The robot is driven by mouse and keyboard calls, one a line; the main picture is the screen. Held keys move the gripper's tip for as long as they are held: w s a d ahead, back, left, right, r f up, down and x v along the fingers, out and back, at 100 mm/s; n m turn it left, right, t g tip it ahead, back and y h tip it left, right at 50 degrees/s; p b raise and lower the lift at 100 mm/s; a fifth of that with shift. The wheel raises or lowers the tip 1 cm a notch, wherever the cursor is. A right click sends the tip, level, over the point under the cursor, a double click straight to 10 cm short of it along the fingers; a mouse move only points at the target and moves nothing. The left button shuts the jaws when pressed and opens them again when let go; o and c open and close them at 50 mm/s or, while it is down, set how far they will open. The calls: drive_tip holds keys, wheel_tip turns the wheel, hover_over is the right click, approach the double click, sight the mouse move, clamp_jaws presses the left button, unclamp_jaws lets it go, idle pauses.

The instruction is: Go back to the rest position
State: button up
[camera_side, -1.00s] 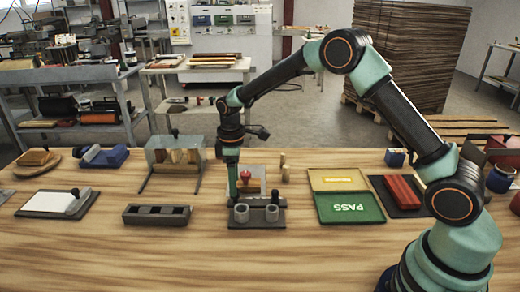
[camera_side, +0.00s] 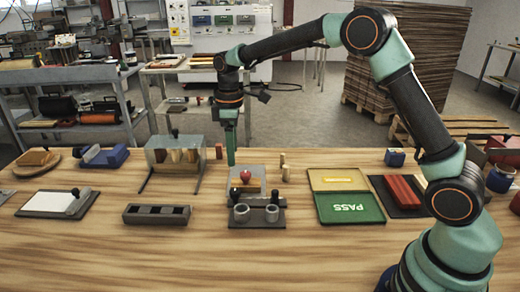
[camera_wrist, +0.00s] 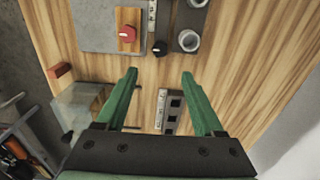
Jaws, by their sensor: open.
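My gripper (camera_wrist: 159,76) is open and empty in the wrist view, its two green fingers apart. In the side view my gripper (camera_side: 230,163) hangs pointing down, above and behind the grey plate with the red knob. The red knob (camera_side: 246,175) sits on that plate; in the wrist view the red knob (camera_wrist: 128,34) is on a small wooden block, beyond the left fingertip. Nothing touches the fingers.
A base with two grey cups (camera_side: 256,216) stands in front of the plate. A clear-covered rack (camera_side: 175,165) is to the left, a slotted dark block (camera_side: 157,215) in front of it. The green PASS tray (camera_side: 349,207) is right. The front table is clear.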

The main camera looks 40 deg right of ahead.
drive_tip(key=s+d+r+m+t, duration=0.1)
drive_tip(key=s+r+m, duration=0.1)
drive_tip(key=s+r, duration=0.3)
drive_tip(key=s+d+r+m+t, duration=0.1)
drive_tip(key=s+r+m+t, duration=0.1)
drive_tip(key=s, duration=0.6)
drive_tip(key=s+d+r+m+t, duration=0.2)
drive_tip(key=s+m, duration=0.3)
drive_tip(key=s, duration=0.3)
drive_tip(key=shift+s+t, duration=0.25)
drive_tip(key=shift+t, duration=0.05)
